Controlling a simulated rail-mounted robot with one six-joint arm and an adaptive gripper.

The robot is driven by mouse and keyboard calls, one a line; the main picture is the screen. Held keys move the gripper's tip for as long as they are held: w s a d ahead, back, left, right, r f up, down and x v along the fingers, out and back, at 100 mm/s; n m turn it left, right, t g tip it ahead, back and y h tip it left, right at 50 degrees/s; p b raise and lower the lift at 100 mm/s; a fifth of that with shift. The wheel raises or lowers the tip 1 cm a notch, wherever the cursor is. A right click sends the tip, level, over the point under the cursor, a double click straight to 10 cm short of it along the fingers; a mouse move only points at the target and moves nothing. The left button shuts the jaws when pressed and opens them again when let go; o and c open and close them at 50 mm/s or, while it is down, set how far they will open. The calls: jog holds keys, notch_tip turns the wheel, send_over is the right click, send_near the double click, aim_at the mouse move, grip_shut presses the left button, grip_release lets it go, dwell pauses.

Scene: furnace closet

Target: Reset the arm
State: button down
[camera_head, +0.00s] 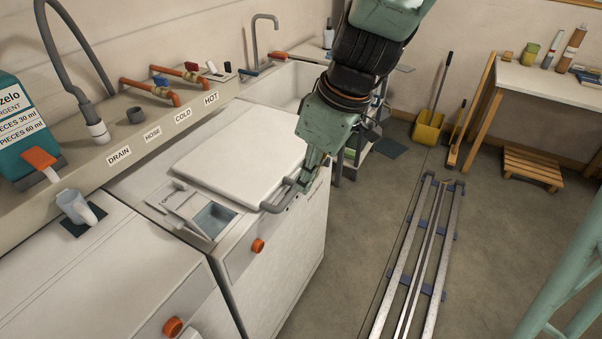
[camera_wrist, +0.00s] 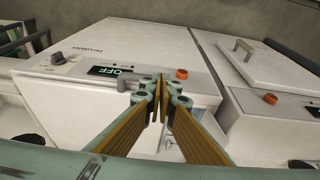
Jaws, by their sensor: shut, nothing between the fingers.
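My green arm reaches down from the top of the head view. My gripper (camera_head: 305,183) is by the front right corner of the white top-loading machine (camera_head: 285,262), close to the grey handle (camera_head: 284,204) of its lid (camera_head: 240,152). I cannot tell whether it touches the handle. In the wrist view my gripper (camera_wrist: 161,84) has its two wood-coloured fingers meeting at the tips, with nothing between them.
A second white machine (camera_head: 95,270) stands at the left. A shelf with hoses, orange taps (camera_head: 165,93) and a teal detergent box (camera_head: 22,125) runs along the wall. Metal rails (camera_head: 420,250) lie on the floor. A table (camera_head: 550,82) stands at the back right.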

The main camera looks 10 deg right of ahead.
jog(key=shift+r, duration=0.1)
jog(key=s+d+r+m+t+h, duration=0.1)
jog(key=s+d+r+m, duration=0.4)
jog(key=s+r, duration=0.3)
jog(key=s+d+r+m+h, duration=0.1)
jog(key=s+d+r+m, duration=0.4)
jog(key=s, duration=1.1)
jog(key=shift+r+t+h, duration=0.3)
jog(key=shift+r+t, duration=0.1)
jog(key=shift+r, duration=1.25)
